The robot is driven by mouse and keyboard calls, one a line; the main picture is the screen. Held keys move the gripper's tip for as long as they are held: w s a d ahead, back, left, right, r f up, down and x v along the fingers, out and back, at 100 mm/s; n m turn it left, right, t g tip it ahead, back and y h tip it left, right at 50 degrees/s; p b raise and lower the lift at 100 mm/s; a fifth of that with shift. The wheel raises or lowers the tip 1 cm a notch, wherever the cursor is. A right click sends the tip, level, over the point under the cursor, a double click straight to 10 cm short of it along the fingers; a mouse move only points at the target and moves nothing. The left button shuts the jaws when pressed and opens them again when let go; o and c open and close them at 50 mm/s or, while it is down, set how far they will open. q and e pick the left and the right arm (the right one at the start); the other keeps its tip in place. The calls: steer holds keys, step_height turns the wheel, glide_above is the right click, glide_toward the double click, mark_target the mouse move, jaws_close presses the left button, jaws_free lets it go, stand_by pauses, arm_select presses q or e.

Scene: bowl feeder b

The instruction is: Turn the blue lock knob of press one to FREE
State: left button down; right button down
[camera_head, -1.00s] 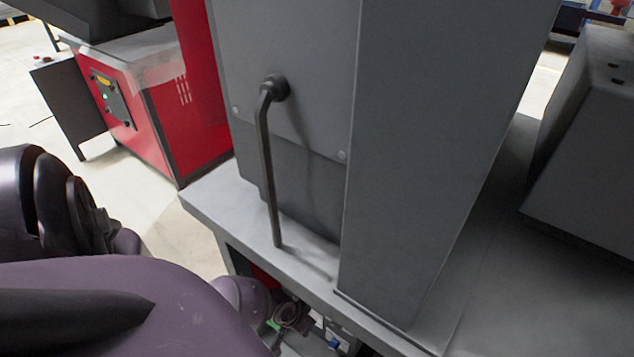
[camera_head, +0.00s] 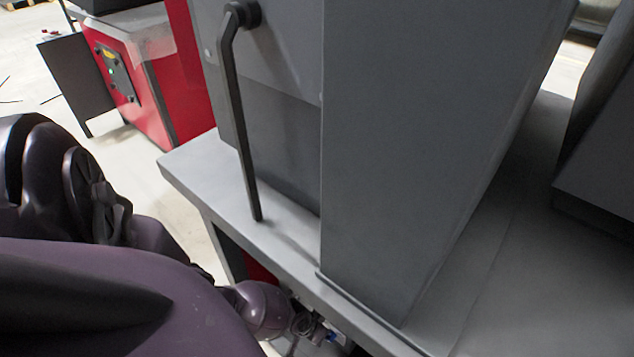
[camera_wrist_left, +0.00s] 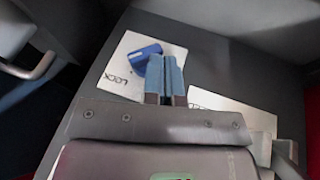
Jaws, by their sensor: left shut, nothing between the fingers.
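In the left wrist view a blue knob (camera_wrist_left: 146,58) sits on a white label plate (camera_wrist_left: 117,75) with dark lettering that looks like LOCK. My left gripper (camera_wrist_left: 166,62) is shut and empty, its two light-blue fingers together just right of the knob in the picture. They overlap the knob's right edge; I cannot tell whether they touch it. The plate's lower right part is hidden behind the fingers. In the head view my purple left arm fills the lower left, and the knob cannot be made out clearly. My right gripper is in neither current view.
A second white plate (camera_wrist_left: 225,103) lies right of the fingers. In the head view a grey machine housing with a black crank lever (camera_head: 238,120) stands on a grey bench (camera_head: 195,172). A red machine (camera_head: 150,75) stands behind at left, with open floor before it.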

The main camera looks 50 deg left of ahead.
stand_by(0.3)
arm_select(q)
steer(key=shift+a+f+b, duration=0.15)
steer(key=shift+b, duration=0.2)
arm_select(e)
steer(key=shift+d, duration=0.1)
